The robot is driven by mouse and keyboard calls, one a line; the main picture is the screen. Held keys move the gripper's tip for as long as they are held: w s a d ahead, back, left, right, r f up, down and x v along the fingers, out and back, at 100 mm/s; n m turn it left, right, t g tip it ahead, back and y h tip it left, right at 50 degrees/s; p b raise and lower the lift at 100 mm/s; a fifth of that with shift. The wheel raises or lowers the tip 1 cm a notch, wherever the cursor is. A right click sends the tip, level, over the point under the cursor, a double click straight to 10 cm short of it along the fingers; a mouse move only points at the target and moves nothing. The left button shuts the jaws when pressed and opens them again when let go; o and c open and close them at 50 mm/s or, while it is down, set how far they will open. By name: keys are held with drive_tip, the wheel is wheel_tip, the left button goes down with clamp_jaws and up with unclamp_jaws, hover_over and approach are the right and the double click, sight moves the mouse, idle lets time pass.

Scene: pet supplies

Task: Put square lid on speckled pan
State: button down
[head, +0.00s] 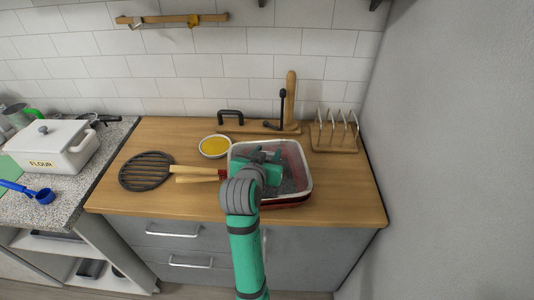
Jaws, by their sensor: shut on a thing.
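The square lid (308,184) has a pale rim and a see-through middle. It appears over the speckled pan (290,203), whose red wall shows below the lid's front edge and whose grey speckled inside shows through. The two outlines nearly line up, but I cannot tell whether the lid touches the pan's rim. My gripper (266,160) is above the lid's middle and shut on it, apparently at its top. My green and grey arm hides the grip and the pan's front left part.
A round black grate (146,171) and wooden handles (196,179) lie left of the pan. A bowl of yellow food (214,146) is close behind left. A wooden rack (336,138) stands behind right. The counter's right front is clear.

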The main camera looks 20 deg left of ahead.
idle(0.4)
drive_tip(key=c, duration=1)
unclamp_jaws()
drive_tip(key=shift+f, duration=0.15)
drive_tip(key=v, duration=1)
drive_tip(key=shift+s+r, duration=0.2)
drive_tip(key=shift+s, duration=0.15)
